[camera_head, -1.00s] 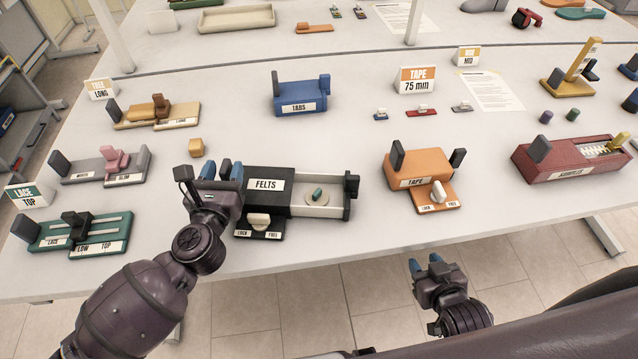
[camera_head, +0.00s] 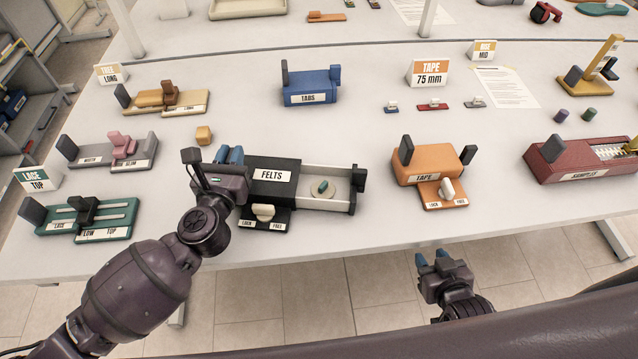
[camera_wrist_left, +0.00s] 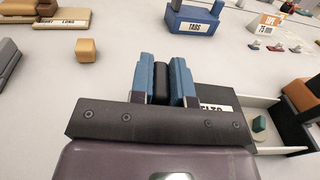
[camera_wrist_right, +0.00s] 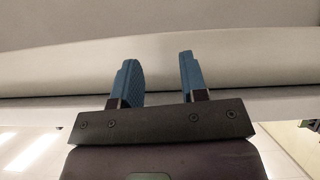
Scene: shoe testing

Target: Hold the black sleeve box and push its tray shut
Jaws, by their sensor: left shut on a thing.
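The black sleeve box (camera_head: 272,163) labelled FELTS lies near the table's front edge. Its pale tray (camera_head: 318,203) sticks out to the right, with a small green piece on a round disc (camera_head: 328,188) inside and a black end plate (camera_head: 357,189) at its right end. A cream lever (camera_head: 263,211) stands on the LOCK/FREE plate in front of the sleeve. My left gripper (camera_head: 230,155) is at the sleeve's left end; in the left wrist view its blue fingers are shut on a black upright tab (camera_wrist_left: 162,83). My right gripper (camera_head: 434,258) is open and empty, in front of the table edge.
The orange TAPE unit (camera_head: 425,165) stands right of the tray, with bare table between. A blue TABS box (camera_head: 310,86) is behind, and a small tan cube (camera_head: 204,134) is behind my left gripper. Green (camera_head: 105,215) and grey-pink (camera_head: 110,150) fixtures stand to the left.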

